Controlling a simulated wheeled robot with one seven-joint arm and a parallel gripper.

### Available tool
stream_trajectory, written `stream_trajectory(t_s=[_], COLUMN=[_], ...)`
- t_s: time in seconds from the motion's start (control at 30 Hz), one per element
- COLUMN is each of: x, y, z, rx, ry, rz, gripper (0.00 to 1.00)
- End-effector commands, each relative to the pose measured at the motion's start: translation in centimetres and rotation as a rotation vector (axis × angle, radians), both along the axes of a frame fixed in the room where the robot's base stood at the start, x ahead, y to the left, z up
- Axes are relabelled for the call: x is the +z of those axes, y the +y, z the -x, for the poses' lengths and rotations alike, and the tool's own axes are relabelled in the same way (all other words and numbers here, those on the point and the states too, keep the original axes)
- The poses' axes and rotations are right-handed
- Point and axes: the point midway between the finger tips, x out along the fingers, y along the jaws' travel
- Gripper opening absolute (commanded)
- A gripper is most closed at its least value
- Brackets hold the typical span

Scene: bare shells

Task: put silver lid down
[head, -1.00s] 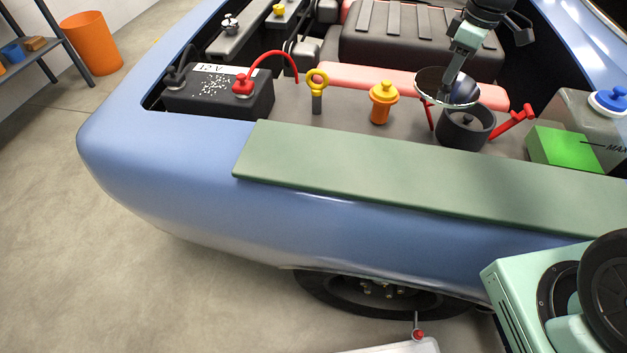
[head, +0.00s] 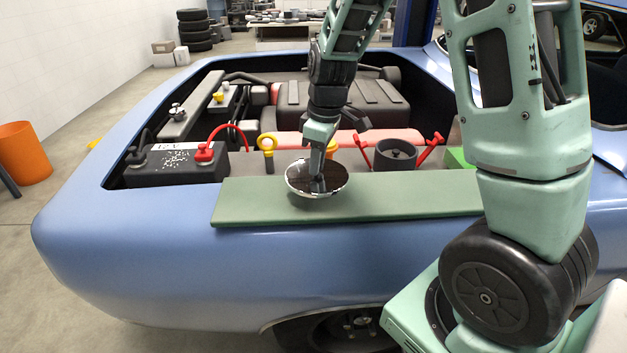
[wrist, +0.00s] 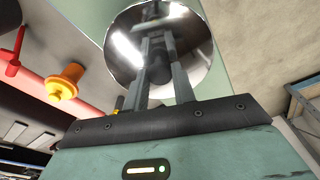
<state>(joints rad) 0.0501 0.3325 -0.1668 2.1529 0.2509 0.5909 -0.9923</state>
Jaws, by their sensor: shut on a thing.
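The silver lid (head: 298,183) is a round, shiny disc in my gripper (head: 319,184). In the head view it is over the left part of the green board (head: 400,196) on the car's fender; I cannot tell whether it touches the board. In the wrist view the lid (wrist: 124,52) fills the top middle, with my gripper's fingers (wrist: 158,50) shut on it at its centre.
The battery (head: 175,165) with its red cap, the yellow ring dipstick (head: 267,146) and an orange-yellow cap (wrist: 66,82) are close behind the board. The board's right stretch is clear. An orange bin (head: 22,153) stands on the floor at left.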

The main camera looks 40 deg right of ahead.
Motion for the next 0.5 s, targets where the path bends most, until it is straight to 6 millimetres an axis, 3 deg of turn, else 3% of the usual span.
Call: stream_trajectory(t_s=[0.3,0.5], x=[-3.8,-4.6], y=[0.0,0.0], z=[0.0,0.0], rx=[-0.001,0.000], ry=[0.003,-0.001], rz=[-0.001,0.000], gripper=[0.02,0.02])
